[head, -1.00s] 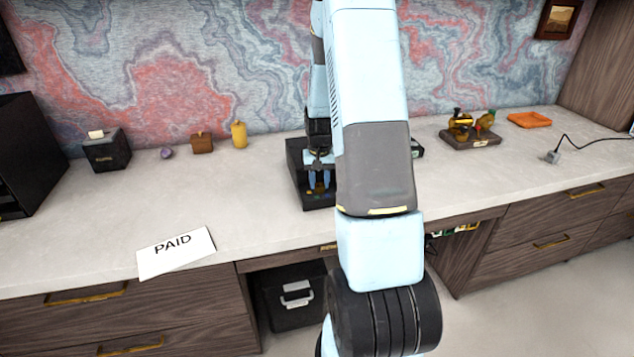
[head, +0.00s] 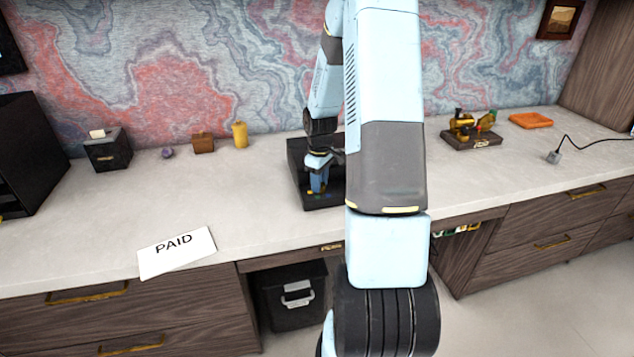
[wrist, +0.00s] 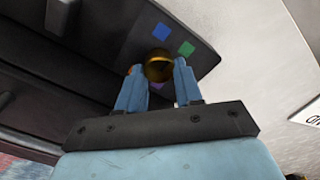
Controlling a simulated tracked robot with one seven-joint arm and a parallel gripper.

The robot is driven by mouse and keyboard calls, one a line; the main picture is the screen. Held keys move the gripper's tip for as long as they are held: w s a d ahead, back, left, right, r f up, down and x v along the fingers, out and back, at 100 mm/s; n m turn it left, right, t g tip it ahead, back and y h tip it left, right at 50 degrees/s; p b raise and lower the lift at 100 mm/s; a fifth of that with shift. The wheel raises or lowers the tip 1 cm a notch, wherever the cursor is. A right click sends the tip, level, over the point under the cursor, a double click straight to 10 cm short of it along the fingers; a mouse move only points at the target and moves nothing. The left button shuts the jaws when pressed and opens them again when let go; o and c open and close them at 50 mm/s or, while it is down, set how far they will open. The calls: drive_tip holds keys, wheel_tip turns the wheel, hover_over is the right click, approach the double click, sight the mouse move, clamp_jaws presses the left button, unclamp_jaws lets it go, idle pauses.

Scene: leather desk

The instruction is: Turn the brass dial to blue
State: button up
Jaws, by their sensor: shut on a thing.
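The brass dial (wrist: 157,66) shows in the wrist view as a round gold knob on a dark panel (wrist: 205,60). A blue square (wrist: 162,31) and a green square (wrist: 187,48) are marked on the panel beside it, and a purple mark is partly hidden by my fingers. My gripper (wrist: 158,76) has its two blue fingers on either side of the dial, shut on it. In the head view my gripper (head: 318,184) is down at the black dial box (head: 323,203), and the dial is hidden. I cannot tell where the dial points.
A PAID card (head: 176,251) lies at the desk's front left. An orange tray (head: 531,120) and a wooden stand (head: 471,139) are at the right.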

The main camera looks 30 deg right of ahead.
drive_tip(key=n, duration=0.4)
drive_tip(key=shift+d+n, duration=0.15)
drive_tip(key=shift+n, duration=0.75)
drive_tip(key=shift+d+r, duration=0.1)
drive_tip(key=o, duration=0.7)
drive_tip(key=shift+w, duration=0.1)
drive_tip(key=o, duration=0.3)
drive_tip(key=shift+o, duration=0.2)
drive_tip(key=shift+a, duration=0.2)
wheel_tip(320, 180, up, 14)
drive_tip(key=shift+f, duration=0.25)
